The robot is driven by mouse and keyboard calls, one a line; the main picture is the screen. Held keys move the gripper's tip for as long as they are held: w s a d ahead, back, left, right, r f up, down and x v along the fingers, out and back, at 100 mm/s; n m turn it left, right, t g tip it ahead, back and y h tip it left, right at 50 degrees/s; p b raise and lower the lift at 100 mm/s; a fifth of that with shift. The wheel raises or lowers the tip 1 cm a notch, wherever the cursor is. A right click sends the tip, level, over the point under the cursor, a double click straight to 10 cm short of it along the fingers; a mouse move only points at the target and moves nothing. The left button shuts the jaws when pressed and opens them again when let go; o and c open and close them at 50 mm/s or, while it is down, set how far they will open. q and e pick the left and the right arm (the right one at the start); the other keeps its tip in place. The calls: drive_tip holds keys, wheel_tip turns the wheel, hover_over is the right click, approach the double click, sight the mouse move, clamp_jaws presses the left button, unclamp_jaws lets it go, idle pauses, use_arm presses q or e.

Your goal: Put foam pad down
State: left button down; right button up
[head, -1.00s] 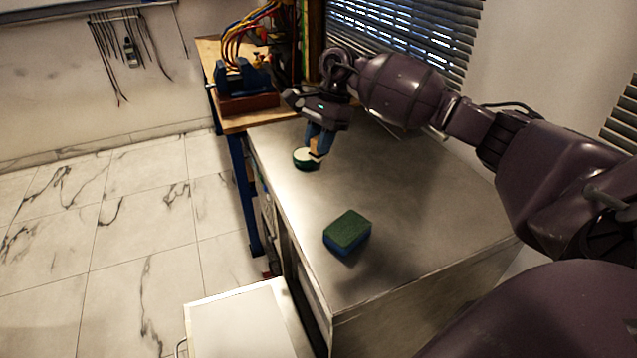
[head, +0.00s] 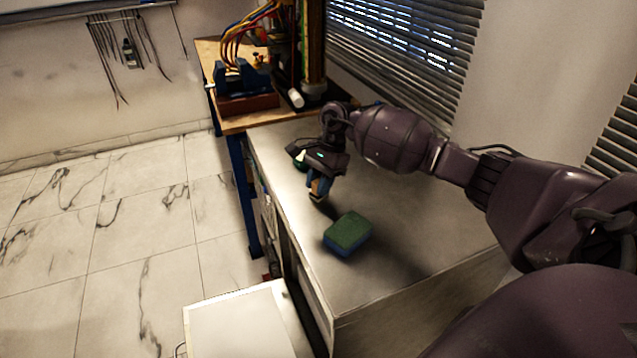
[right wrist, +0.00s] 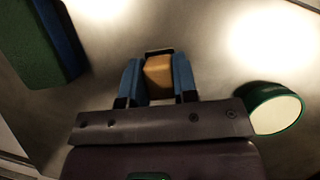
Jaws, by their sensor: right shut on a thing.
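My right gripper (head: 318,188) is low over the grey metal worktop (head: 400,225), pointing down. In the right wrist view its blue fingers (right wrist: 158,76) are shut on a small tan block with a dark far edge, which I take for the foam pad (right wrist: 159,76). In the head view the pad is mostly hidden by the fingers. I cannot tell whether it touches the worktop. My left gripper is not in view.
A green-and-blue sponge (head: 347,235) lies just nearer than the gripper; it also shows in the right wrist view (right wrist: 35,45). A round green thing with a pale top (right wrist: 275,110) stands on its other side. A vise (head: 245,82) is on the wooden bench behind.

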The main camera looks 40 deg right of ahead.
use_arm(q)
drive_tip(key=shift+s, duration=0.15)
use_arm(e)
drive_tip(key=shift+r, duration=0.1)
drive_tip(key=o, duration=0.6)
drive_tip(key=shift+f, duration=0.2)
drive_tip(key=shift+o, duration=1.2)
drive_tip(key=shift+r, duration=0.2)
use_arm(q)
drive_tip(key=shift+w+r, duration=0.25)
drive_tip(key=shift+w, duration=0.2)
use_arm(e)
drive_tip(key=v, duration=1.2)
